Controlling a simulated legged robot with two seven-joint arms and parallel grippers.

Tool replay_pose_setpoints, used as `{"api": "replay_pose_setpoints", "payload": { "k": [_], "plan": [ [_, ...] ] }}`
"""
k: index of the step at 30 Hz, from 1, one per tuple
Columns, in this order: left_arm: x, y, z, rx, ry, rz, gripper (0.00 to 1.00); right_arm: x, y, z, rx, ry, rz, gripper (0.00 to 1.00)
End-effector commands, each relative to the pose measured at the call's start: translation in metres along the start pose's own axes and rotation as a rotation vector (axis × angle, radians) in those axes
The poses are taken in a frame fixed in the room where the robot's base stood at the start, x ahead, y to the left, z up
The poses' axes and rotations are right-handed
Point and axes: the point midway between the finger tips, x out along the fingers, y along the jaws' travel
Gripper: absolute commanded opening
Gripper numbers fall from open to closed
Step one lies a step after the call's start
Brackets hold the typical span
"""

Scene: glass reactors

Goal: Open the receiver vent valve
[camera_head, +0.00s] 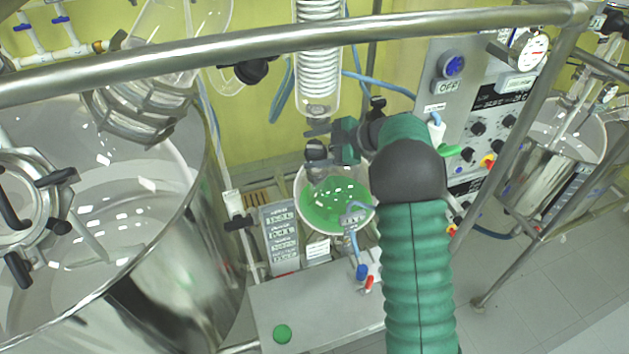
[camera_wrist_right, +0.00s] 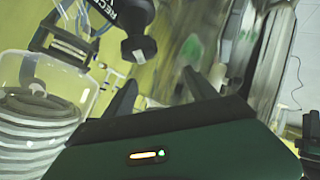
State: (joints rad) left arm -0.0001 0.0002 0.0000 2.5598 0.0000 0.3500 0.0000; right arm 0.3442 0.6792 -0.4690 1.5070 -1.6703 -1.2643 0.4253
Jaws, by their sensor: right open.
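In the right wrist view, a black valve handle (camera_wrist_right: 138,48), which I take to be the receiver vent valve, lies just beyond my fingertips, nearer the left finger. A dark tag beside it shows letters starting "REC". My right gripper (camera_wrist_right: 160,80) is open with nothing between its fingers. In the head view, the right gripper (camera_head: 318,144) is below the glass coil column and above the round receiver flask (camera_head: 335,205) holding green liquid. The valve handle cannot be told clearly from the dark fingers there. My left gripper is not in view.
The glass coil condenser (camera_head: 318,60) hangs just above the gripper. A steel rail (camera_head: 250,42) crosses the top. A large steel vessel (camera_head: 180,250) stands at left. A control panel (camera_head: 475,110) reading "OFF" is at right. A grey box (camera_head: 315,305) stands below.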

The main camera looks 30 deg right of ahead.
Motion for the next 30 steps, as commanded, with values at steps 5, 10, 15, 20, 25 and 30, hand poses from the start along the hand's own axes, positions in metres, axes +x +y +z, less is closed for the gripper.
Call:
{"api": "replay_pose_setpoints", "payload": {
  "k": [5,10,15,20,25,30],
  "plan": [
    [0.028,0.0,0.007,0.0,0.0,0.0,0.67,-0.018,-0.045,-0.024,0.0,0.002,0.002,0.67],
    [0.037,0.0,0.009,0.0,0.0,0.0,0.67,-0.034,-0.072,-0.042,0.0,0.001,0.001,0.67],
    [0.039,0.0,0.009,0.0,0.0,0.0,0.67,-0.039,-0.082,-0.05,0.002,0.0,-0.003,0.67],
    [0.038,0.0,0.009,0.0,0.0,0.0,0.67,-0.04,-0.083,-0.051,0.002,-0.001,-0.003,0.67],
    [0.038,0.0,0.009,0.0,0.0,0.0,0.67,-0.04,-0.083,-0.051,0.002,-0.001,-0.002,0.67],
    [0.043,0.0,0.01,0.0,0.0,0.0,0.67,-0.034,-0.081,-0.05,0.01,-0.004,0.029,0.67]
  ]
}}
